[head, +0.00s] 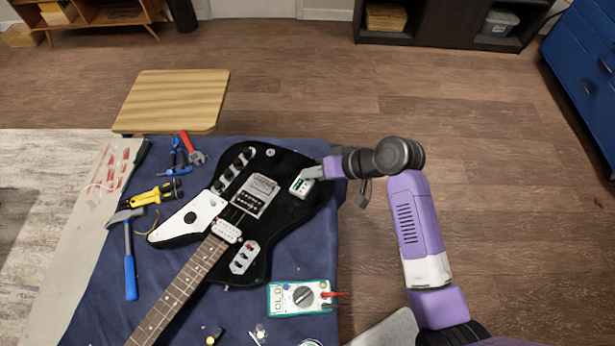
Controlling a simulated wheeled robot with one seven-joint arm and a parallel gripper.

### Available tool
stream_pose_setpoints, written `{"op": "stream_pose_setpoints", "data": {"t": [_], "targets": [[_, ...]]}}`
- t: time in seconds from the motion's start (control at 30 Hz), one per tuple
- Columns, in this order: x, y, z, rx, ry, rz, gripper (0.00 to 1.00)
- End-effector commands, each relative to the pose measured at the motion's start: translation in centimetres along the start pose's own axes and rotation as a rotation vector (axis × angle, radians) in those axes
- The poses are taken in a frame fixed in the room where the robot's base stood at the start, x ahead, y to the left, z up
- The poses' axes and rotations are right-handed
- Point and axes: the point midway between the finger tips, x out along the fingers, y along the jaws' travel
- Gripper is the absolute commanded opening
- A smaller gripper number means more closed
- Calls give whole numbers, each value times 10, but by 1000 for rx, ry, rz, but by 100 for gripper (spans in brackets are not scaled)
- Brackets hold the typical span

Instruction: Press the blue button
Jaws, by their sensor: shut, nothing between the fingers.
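A small pale device (301,186) with a dark green display lies on the black guitar body (291,213). My gripper (308,173) is shut and empty. Its tip is at the upper right edge of this device; I cannot tell whether it touches. A teal-edged white multimeter (318,289) with a dark dial lies on the blue cloth below the guitar, apart from my gripper. A blue button is too small to make out for certain on either device.
A wooden stool (175,95) stands behind the table. Open floor (480,120) lies at the right.

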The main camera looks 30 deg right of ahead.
Motion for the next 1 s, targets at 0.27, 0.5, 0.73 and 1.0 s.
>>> {"op": "stream_pose_setpoints", "data": {"t": [0.27, 0.5, 0.73, 1.0], "targets": [[-8, -6, -6, 0, -1, 0, 0], [-8, -6, -6, 0, 0, 0, 0], [-15, -11, -11, 0, 1, 0, 0], [-32, -24, -24, 0, 1, 0, 0]]}}
